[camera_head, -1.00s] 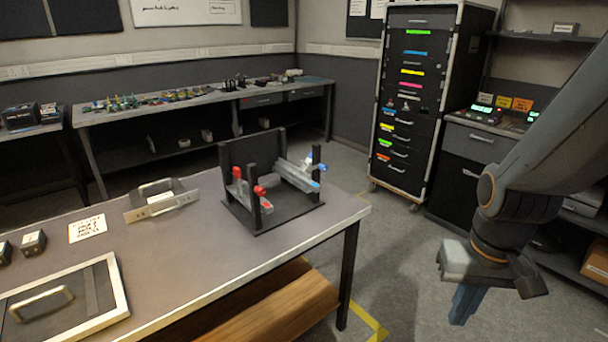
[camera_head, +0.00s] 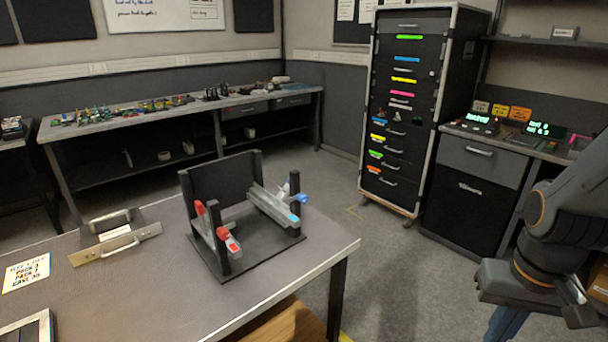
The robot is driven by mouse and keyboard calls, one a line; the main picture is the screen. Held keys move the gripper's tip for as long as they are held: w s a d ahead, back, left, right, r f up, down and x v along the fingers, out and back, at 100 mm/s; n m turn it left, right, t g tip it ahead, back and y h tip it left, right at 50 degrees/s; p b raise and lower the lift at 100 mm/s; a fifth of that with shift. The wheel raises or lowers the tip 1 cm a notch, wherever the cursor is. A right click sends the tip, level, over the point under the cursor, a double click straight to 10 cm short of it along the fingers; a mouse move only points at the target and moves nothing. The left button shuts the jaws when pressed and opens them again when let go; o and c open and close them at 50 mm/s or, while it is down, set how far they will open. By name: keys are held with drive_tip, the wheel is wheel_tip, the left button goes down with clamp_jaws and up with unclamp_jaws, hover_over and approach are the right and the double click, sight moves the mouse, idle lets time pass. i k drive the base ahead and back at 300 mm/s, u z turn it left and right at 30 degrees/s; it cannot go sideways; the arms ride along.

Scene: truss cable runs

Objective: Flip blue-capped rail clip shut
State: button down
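The black truss stand (camera_head: 254,255) is on the grey table near its far right corner. It carries two grey rails. The right rail (camera_head: 268,205) has a blue-capped clip (camera_head: 299,198) at its right post, and a second blue patch shows at the rail's near end. The clip looks raised, but its exact angle is too small to tell. The left rail has red-capped parts (camera_head: 229,240). My gripper (camera_head: 500,324) hangs at the lower right, away from the stand and off the table. Its fingers are cut by the picture's bottom edge, so their opening cannot be made out.
A metal handled bracket (camera_head: 115,238) and a printed card (camera_head: 25,273) lie left of the stand. The table's right edge (camera_head: 285,282) is close to it. Open floor (camera_head: 385,270) lies between table and black drawer cabinet (camera_head: 415,110).

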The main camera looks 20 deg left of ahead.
sight(284, 191)
drive_tip(key=u, duration=0.15)
drive_tip(key=i, duration=0.65)
drive_tip(key=u, duration=0.85)
drive_tip(key=i, duration=0.55)
drive_tip(key=u, duration=0.45)
